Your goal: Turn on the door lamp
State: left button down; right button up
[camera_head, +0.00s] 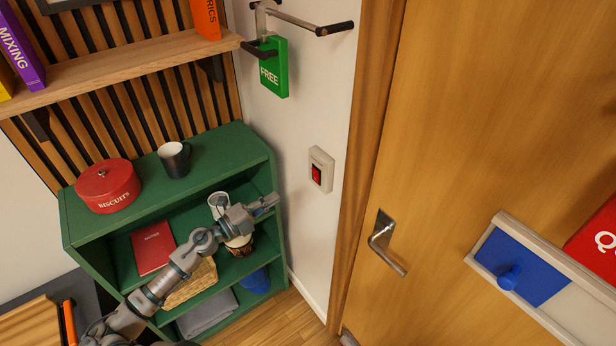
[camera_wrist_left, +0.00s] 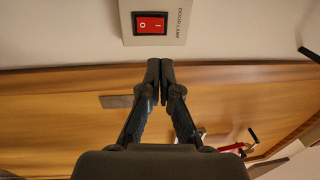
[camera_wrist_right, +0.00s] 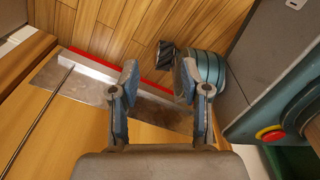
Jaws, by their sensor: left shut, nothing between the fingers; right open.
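The door lamp switch (camera_head: 317,174) is a red rocker in a pale plate on the white wall, left of the door frame. In the left wrist view the plate reads DOOR LAMP, and the red rocker (camera_wrist_left: 150,24) carries I and O marks. My left gripper (camera_head: 272,200) is shut and empty, left of and below the switch in the head view. In the left wrist view its closed fingertips (camera_wrist_left: 160,66) show just below the plate; I cannot tell the gap in depth. My right gripper (camera_wrist_right: 158,80) is open and empty, seen only in the right wrist view.
A wooden door (camera_head: 460,120) with a metal handle (camera_head: 383,240) and a blue sliding sign (camera_head: 520,266) fills the right. A green shelf (camera_head: 225,150) with a biscuit tin (camera_head: 108,186) and a mug (camera_head: 174,160) stands at left. A green FREE sign (camera_head: 273,70) hangs above the switch.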

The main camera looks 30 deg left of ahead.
pick_arm(q)
send_near(313, 172)
jog(key=x, duration=0.2)
jog(key=p+x, duration=0.1)
jog(key=x, duration=0.1)
jog(key=p+x, duration=0.1)
jog(key=x, duration=0.2)
jog(key=shift+s+d+r, duration=0.1)
jog(key=shift+d+r, duration=0.1)
jog(key=shift+d, duration=0.15)
jog(key=shift+a+p, duration=0.1)
jog(key=shift+p, duration=0.2)
pick_arm(e)
jog(key=shift+s+r, duration=0.2)
jog(key=shift+r, duration=0.9)
pick_arm(q)
jog(key=shift+a+f, duration=0.15)
jog(key=shift+a, duration=0.05)
pick_arm(e)
jog(key=shift+a, duration=0.15)
